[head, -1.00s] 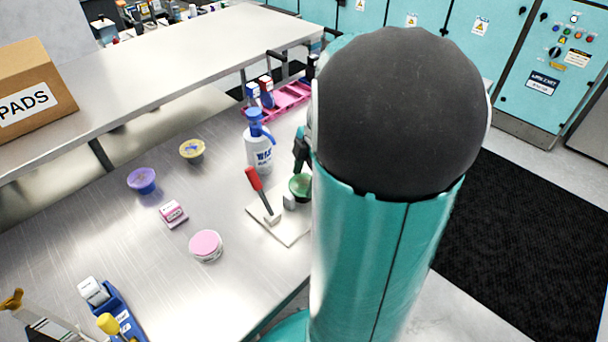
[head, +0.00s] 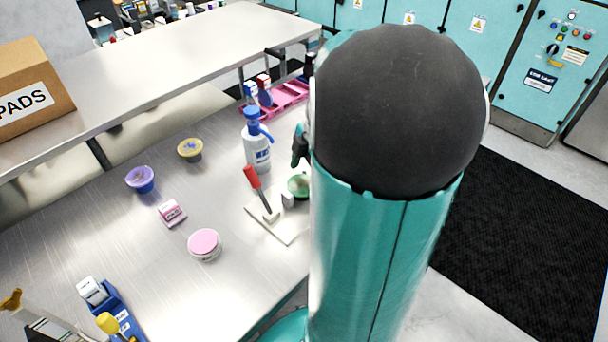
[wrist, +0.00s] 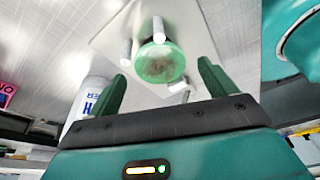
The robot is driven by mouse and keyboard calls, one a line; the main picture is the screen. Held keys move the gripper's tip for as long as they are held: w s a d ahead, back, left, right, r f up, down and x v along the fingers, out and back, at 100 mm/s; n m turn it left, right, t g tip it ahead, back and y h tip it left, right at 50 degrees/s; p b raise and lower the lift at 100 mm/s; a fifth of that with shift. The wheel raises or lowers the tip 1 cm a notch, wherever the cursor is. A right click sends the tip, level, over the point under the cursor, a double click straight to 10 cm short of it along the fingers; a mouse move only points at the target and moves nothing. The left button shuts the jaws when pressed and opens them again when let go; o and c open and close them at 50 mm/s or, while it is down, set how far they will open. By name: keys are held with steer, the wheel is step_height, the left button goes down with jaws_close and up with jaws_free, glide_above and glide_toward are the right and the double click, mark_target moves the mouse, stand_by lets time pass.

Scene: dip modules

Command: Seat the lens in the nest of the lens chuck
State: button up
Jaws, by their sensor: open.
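A round green piece (wrist: 158,62) with a cloudy, brownish centre faces me between the fingers in the wrist view. It also shows in the head view (head: 298,186), on a pale plate (head: 287,236) and partly behind my arm. It seems to be the lens chuck; I cannot tell whether the lens lies in it. My gripper (wrist: 160,70) is open, with one green finger on each side of the round piece and visible gaps to both. In the head view my arm hides most of the gripper.
A red-handled tool (head: 257,187) and a small pale block (head: 287,200) stand on the plate close to the green piece. A white bottle with a blue top (head: 257,148) is just behind. Purple (head: 141,179), yellow (head: 190,149) and pink (head: 204,245) tubs stand left.

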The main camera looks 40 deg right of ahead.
steer(key=v, duration=1.1)
steer(key=s+a+m+t+h, duration=0.1)
steer(key=a+m+t, duration=0.1)
steer(key=a+m, duration=0.5)
steer(key=s+a+m+t+h, duration=0.2)
steer(key=a+m, duration=0.4)
steer(key=a, duration=1.3)
steer(key=shift+s+a+r+m+t, duration=0.25)
steer(key=shift+r+m+t, duration=0.05)
steer(key=shift+r+m, duration=0.1)
steer(key=shift+s, duration=0.1)
